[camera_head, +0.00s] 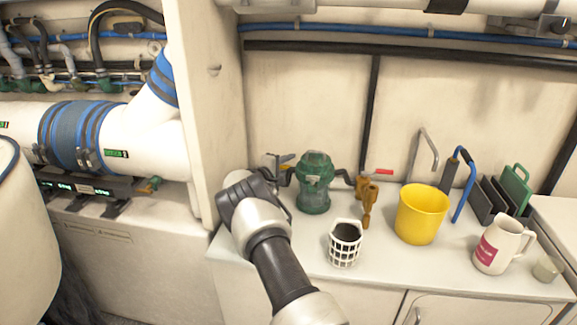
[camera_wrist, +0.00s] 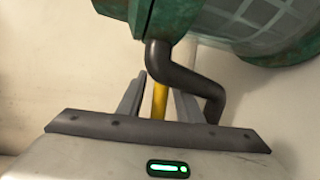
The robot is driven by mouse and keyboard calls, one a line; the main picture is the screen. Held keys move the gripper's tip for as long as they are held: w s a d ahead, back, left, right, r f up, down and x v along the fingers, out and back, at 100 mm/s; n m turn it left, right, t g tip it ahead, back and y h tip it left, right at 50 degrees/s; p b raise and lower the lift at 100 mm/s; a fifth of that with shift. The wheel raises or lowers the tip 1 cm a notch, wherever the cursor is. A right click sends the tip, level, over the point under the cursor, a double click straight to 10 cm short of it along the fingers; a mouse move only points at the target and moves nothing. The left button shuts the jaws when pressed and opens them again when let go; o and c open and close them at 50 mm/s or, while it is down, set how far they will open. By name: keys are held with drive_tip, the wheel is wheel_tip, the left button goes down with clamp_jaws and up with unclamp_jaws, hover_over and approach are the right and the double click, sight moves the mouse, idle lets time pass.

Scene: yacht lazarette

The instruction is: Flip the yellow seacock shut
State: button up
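In the wrist view the yellow lever (camera_wrist: 159,101) stands between the two grey fingers of my gripper (camera_wrist: 160,84), with gaps visible on both sides. My gripper is open around it, not visibly closed on it. A dark bent pipe (camera_wrist: 190,75) runs from the green strainer (camera_wrist: 225,25) close to the right finger. In the head view my fingers are hidden behind my wrist.
A bronze valve (camera_head: 367,197) with a red lever (camera_head: 383,172) is right of the strainer. A white basket (camera_head: 345,250), yellow bucket (camera_head: 421,214) and white jug (camera_head: 497,245) stand on the counter (camera_head: 440,272). A white partition (camera_head: 210,110) rises close left of my gripper.

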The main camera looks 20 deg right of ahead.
clamp_jaws()
drive_tip(key=g+b, duration=0.1)
drive_tip(key=s+m+g+h+b, duration=0.1)
drive_tip(key=b, duration=0.1)
drive_tip(key=shift+s+a, duration=0.2)
drive_tip(key=shift+a, duration=0.1)
unclamp_jaws()
drive_tip(key=p+v, duration=0.3)
drive_tip(key=v, duration=1.4)
drive_tip(key=shift+a, duration=0.2)
drive_tip(key=shift+s+r, duration=0.1)
drive_tip(key=shift+s, duration=0.05)
